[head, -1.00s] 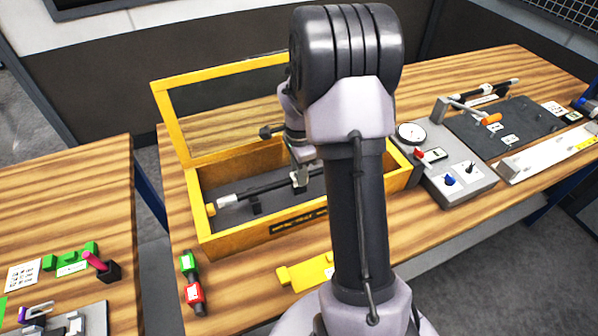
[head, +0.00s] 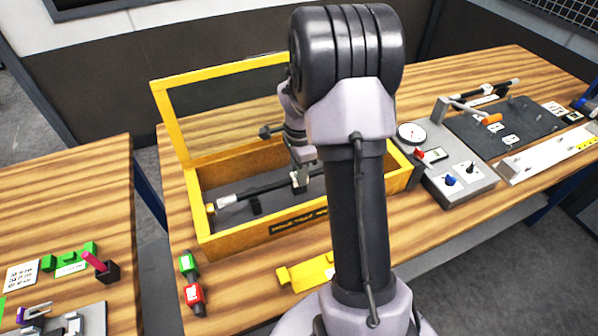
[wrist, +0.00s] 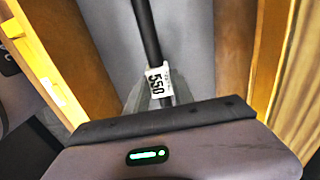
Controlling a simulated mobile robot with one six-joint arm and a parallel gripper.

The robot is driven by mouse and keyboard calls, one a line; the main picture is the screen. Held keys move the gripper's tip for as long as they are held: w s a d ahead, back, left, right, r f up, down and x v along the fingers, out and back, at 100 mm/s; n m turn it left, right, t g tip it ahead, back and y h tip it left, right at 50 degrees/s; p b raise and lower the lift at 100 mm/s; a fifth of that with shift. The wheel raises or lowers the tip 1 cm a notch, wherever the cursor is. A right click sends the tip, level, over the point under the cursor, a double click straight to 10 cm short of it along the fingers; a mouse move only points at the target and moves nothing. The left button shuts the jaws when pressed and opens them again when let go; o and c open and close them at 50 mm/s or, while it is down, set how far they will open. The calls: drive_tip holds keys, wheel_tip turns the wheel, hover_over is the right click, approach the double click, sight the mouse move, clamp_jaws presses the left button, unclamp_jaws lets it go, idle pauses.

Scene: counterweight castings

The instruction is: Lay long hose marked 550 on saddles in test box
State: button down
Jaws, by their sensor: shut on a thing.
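A long black hose (head: 270,188) lies lengthwise inside the yellow-framed test box (head: 224,246); its left end has a silver and brass-coloured fitting. My gripper (head: 299,182) is down inside the box, shut on the hose near its middle. In the wrist view the hose (wrist: 146,30) runs up from my gripper and carries a white tag (wrist: 160,83) marked 550. A dark saddle (head: 256,208) shows under the hose left of my gripper. Whether the hose touches it I cannot tell. The hose's right end is hidden behind my arm.
The box's lid frame (head: 172,125) stands open at the back. A grey gauge panel (head: 450,180) stands right of the box. A green fitting (head: 188,262) and a red one (head: 194,294) lie in front of the box, near a yellow block (head: 305,272).

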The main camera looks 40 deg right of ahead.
drive_tip(key=shift+f+b, duration=0.55)
drive_tip(key=shift+f, duration=0.15)
drive_tip(key=c, duration=1)
unclamp_jaws()
drive_tip(key=shift+r+p, duration=2.45)
drive_tip(key=shift+r, duration=1.1)
